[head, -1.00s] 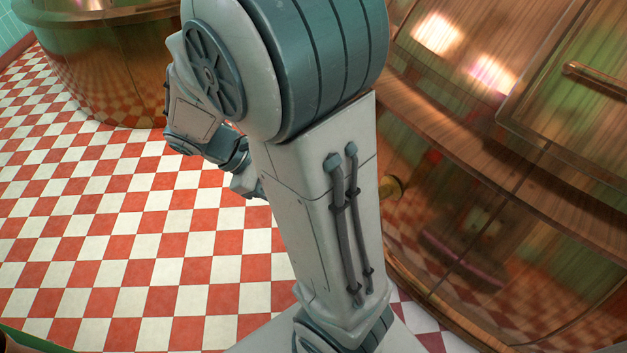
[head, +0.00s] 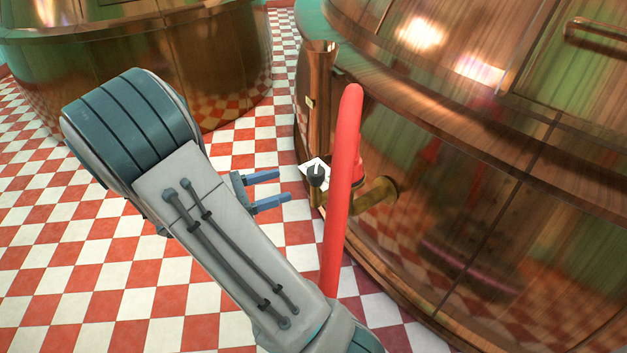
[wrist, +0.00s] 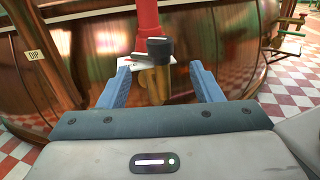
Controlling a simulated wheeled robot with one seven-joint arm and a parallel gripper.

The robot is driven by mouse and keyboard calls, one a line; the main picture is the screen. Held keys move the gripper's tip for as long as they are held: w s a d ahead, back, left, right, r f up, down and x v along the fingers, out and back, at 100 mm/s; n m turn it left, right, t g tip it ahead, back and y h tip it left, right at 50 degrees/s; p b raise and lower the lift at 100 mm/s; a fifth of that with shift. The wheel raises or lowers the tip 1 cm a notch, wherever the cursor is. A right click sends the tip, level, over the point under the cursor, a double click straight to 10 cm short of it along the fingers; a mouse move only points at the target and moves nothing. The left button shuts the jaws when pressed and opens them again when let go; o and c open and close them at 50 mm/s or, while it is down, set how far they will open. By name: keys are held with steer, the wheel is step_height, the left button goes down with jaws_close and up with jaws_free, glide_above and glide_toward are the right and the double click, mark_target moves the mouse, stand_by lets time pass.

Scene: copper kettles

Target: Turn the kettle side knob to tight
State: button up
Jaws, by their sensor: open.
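The side knob (head: 316,174) is a small black cap with a light mark on top, on a brass fitting beside the copper kettle (head: 450,235). A white plate (head: 308,166) lies around or just under it. In the wrist view the knob (wrist: 159,47) is ahead, between the finger lines and slightly beyond the tips; its white mark runs roughly sideways. My gripper (head: 284,187) is open and empty, to the left of the knob with a gap between them. It also shows in the wrist view (wrist: 160,66). Lettering on the plate is too small to read.
A tall red pipe (head: 341,190) rises close to the knob's right, with a brass pipe (head: 378,200) joining the kettle. A "DIP" label (wrist: 35,54) is on copper at left. Another copper kettle (head: 150,60) stands behind. The checkered floor at left is clear.

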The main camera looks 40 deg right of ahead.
mark_target(308, 178)
steer(key=b+x, duration=0.2)
steer(key=x, duration=0.6)
steer(key=shift+s+d+f+b, duration=0.1)
steer(key=shift+f+b, duration=0.1)
steer(key=shift+b, duration=0.1)
steer(key=shift+s+d+r, duration=0.15)
steer(key=shift+s+d, duration=0.05)
steer(key=shift+d, duration=0.5)
steer(key=c, duration=1)
